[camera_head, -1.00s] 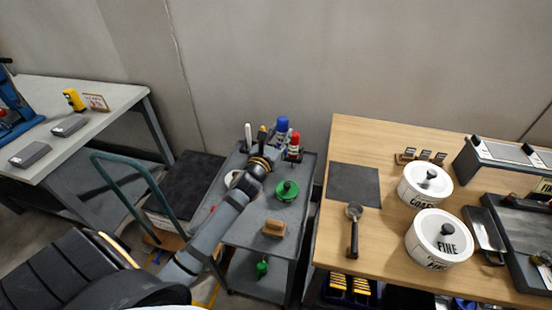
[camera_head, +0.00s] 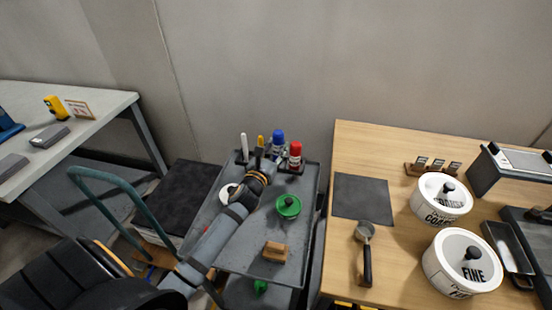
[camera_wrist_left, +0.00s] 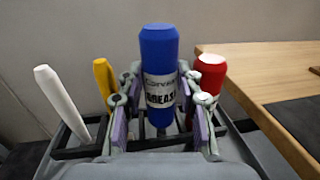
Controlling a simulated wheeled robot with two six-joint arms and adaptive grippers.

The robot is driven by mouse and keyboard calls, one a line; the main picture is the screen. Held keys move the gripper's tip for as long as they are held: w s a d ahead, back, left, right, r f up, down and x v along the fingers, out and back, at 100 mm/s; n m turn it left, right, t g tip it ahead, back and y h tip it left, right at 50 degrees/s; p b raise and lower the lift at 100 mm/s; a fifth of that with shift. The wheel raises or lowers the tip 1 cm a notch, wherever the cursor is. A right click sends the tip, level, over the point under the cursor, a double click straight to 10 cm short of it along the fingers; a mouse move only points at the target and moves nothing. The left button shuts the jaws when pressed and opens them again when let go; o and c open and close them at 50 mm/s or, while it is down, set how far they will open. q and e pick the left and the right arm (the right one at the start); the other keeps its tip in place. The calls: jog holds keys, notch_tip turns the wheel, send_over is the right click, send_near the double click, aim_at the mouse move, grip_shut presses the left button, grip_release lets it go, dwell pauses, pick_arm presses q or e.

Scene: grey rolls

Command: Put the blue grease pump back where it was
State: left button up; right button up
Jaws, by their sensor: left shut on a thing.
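The blue grease pump (camera_head: 278,138) stands upright at the back of the grey cart. In the left wrist view the blue pump (camera_wrist_left: 160,75), with its white label reading GREASE, is between the two fingers of my left gripper (camera_wrist_left: 160,112). The gripper is shut on it. The pump is in line with the black rack (camera_wrist_left: 75,152), between a yellow bottle (camera_wrist_left: 104,80) and a red bottle (camera_wrist_left: 209,75). Its lower end is hidden, so I cannot tell whether it rests in its slot. My right gripper is not in view.
A white bottle (camera_wrist_left: 62,100) stands at the rack's left. On the cart are a green-lidded pot (camera_head: 288,206), a wooden brush (camera_head: 275,251) and a white round dish (camera_head: 227,192) partly behind my arm. A wooden table (camera_head: 340,270) stands close on the right.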

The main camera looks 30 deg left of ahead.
pick_arm(q)
notch_tip(320, 180, down, 3)
jog(key=shift+f+b, duration=0.2)
jog(key=shift+b, duration=0.75)
jog(key=shift+w+r, duration=0.1)
jog(key=o, duration=0.9)
jog(key=shift+f, duration=0.2)
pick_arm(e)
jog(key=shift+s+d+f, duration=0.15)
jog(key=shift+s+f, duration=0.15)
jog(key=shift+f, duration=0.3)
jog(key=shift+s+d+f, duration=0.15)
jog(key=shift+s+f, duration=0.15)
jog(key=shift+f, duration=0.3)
pick_arm(q)
jog(key=shift+r, duration=0.15)
jog(key=b, duration=0.3)
send_near(276, 156)
jog(key=s, duration=0.2)
jog(key=shift+d+r, duration=0.1)
jog(key=shift+r, duration=0.1)
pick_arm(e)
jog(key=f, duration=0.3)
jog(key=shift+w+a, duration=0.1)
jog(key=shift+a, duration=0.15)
pick_arm(q)
jog(key=shift+r, duration=0.1)
